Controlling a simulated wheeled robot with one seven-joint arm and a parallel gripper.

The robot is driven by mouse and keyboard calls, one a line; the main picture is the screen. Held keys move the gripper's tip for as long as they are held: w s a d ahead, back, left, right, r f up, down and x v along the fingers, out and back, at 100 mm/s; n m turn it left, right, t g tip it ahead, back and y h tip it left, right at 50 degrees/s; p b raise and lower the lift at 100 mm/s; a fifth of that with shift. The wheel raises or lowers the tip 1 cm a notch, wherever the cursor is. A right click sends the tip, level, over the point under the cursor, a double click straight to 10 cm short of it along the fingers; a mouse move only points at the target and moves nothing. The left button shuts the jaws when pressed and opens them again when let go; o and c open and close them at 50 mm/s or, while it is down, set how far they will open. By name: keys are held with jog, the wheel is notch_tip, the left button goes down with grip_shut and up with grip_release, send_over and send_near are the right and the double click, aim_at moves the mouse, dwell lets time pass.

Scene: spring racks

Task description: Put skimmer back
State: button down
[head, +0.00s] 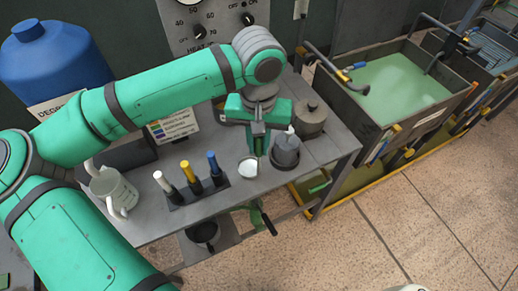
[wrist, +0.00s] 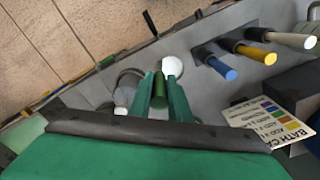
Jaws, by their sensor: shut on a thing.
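My gripper (head: 258,148) is over the grey bench, between the marker rack and a grey pot. It is shut on a dark green handle, which shows between its fingers in the wrist view (wrist: 160,88); I take this to be the skimmer. The handle's far end is hidden, and I cannot tell whether it touches the bench. A white round dish or disc (head: 247,168) lies just below the fingers in the head view; it also shows just beyond the fingertips in the wrist view (wrist: 173,68). I cannot tell whether it belongs to the handle.
The rack (head: 190,192) holds white, yellow and blue handled tools. The grey pot (head: 286,152) stands close right of my gripper, a lidded pot (head: 310,118) behind it. A green-filled tank (head: 395,85) is right. A green handle (head: 263,218) hangs at the bench front.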

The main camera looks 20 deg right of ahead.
jog(key=shift+s+f, duration=0.1)
jog(key=shift+f, duration=1.25)
jog(key=c, duration=1.7)
grip_release()
jog(key=shift+o, duration=0.2)
notch_tip(320, 180, up, 12)
jog(key=shift+s+r, duration=0.1)
